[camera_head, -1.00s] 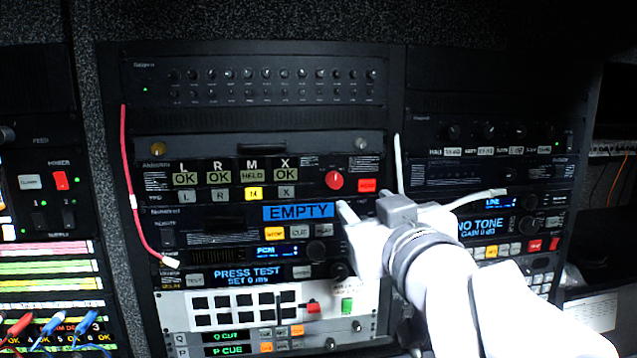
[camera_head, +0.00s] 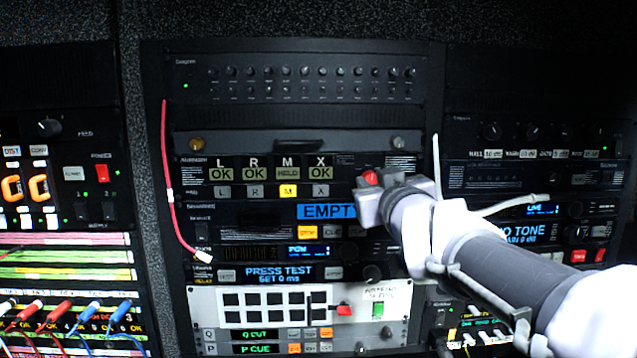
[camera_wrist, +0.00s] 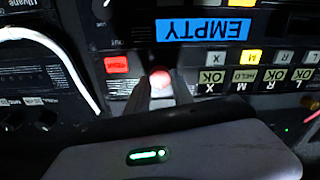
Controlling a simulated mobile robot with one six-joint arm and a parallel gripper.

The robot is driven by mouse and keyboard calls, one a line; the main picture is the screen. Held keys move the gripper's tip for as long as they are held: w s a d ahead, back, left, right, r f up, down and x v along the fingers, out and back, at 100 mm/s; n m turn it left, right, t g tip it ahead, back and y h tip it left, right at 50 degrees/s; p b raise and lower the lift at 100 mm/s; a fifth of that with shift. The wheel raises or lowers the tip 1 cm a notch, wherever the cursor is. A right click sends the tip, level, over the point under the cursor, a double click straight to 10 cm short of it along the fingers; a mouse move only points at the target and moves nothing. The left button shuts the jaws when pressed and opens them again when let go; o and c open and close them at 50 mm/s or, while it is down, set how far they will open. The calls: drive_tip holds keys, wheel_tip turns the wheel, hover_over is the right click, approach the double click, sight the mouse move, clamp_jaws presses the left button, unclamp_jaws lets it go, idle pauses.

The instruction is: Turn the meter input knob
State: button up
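A red round knob (camera_head: 370,177) sits at the right of the rack unit with the L, R, M and X displays. I cannot read a label naming it as the meter input knob. It also shows in the wrist view (camera_wrist: 160,79), between the two fingers. My gripper (camera_head: 394,195) is at the panel over this knob, hiding its lower right side and the red button beside it. In the wrist view my gripper (camera_wrist: 163,88) has its fingers apart, one on each side of the knob. Whether they touch it is not clear.
A red lit button (camera_wrist: 117,65) is close beside the knob. A blue EMPTY display (camera_head: 326,211) lies just below the unit. A white cable (camera_head: 436,165) hangs to the right of the gripper, and a red cable (camera_head: 168,170) hangs at the rack's left.

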clamp_jaws()
drive_tip(key=n+b, duration=0.2)
drive_tip(key=n, duration=0.2)
drive_tip(key=shift+n+b, duration=0.55)
drive_tip(key=shift+n, duration=1.85)
drive_tip(key=o, duration=0.6)
unclamp_jaws()
drive_tip(key=shift+o, duration=0.2)
